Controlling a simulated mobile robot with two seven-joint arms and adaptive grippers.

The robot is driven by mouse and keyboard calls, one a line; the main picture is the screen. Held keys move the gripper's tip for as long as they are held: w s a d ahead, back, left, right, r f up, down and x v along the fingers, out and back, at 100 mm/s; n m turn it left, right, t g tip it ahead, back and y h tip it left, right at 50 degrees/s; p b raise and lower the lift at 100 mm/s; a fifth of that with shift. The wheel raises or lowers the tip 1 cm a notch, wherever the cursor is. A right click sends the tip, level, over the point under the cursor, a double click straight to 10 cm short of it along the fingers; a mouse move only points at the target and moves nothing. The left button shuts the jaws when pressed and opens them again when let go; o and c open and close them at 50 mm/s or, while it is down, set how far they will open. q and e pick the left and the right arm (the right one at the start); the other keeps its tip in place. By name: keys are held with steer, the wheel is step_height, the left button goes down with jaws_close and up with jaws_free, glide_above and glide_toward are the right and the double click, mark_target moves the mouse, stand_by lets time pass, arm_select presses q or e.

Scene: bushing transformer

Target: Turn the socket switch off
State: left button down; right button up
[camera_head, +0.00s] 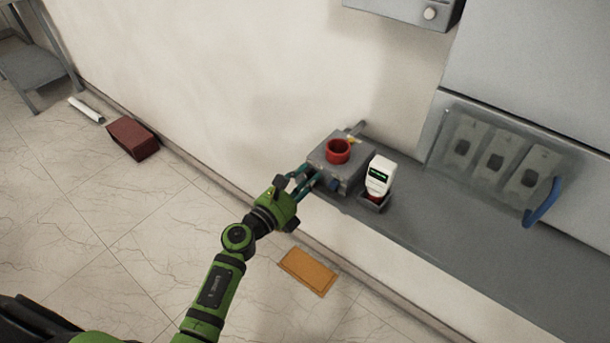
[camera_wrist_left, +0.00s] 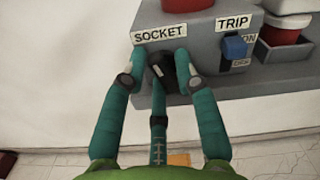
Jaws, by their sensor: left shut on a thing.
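The grey switch box (camera_head: 326,156) sits on the shelf against the wall, with a red round part (camera_head: 338,150) on top. In the left wrist view, the box front (camera_wrist_left: 205,72) carries a SOCKET label (camera_wrist_left: 159,34) and a TRIP label (camera_wrist_left: 233,23). The black socket switch (camera_wrist_left: 166,74) is below the SOCKET label. My left gripper (camera_head: 307,178) is at the box front, its teal fingers shut on the socket switch and partly hiding it. The switch's position marks are covered. A blue trip switch (camera_wrist_left: 234,48) is to the right, apart from the fingers. My right gripper is not in view.
A white handheld device (camera_head: 379,174) stands in a small holder right of the box. A grey cabinet with a blue handle (camera_head: 543,203) is further right. An orange panel (camera_head: 307,270) and a dark red box (camera_head: 132,138) are on the floor. The shelf between holder and handle is clear.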

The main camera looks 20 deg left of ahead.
arm_select(q)
steer(key=n, duration=0.2)
steer(key=n+p, duration=0.1)
steer(key=shift+a+n, duration=0.25)
steer(key=shift+n, duration=0.15)
steer(key=n+p, duration=0.1)
steer(key=n, duration=0.2)
steer(key=shift+f+n, duration=0.15)
steer(key=shift+n, duration=0.15)
steer(key=shift+d+f+n+p, duration=0.1)
steer(key=shift+n+p, duration=0.1)
steer(key=shift+n, duration=0.95)
steer(key=shift+f+n+p, duration=0.15)
steer(key=shift+n+p, duration=0.05)
steer(key=shift+n, duration=0.9)
steer(key=shift+d+f+n+p, duration=0.1)
steer(key=shift+n+p, duration=0.1)
steer(key=shift+n, duration=0.95)
steer(key=shift+s+f, duration=0.1)
steer(key=c, duration=1.1)
jaws_free()
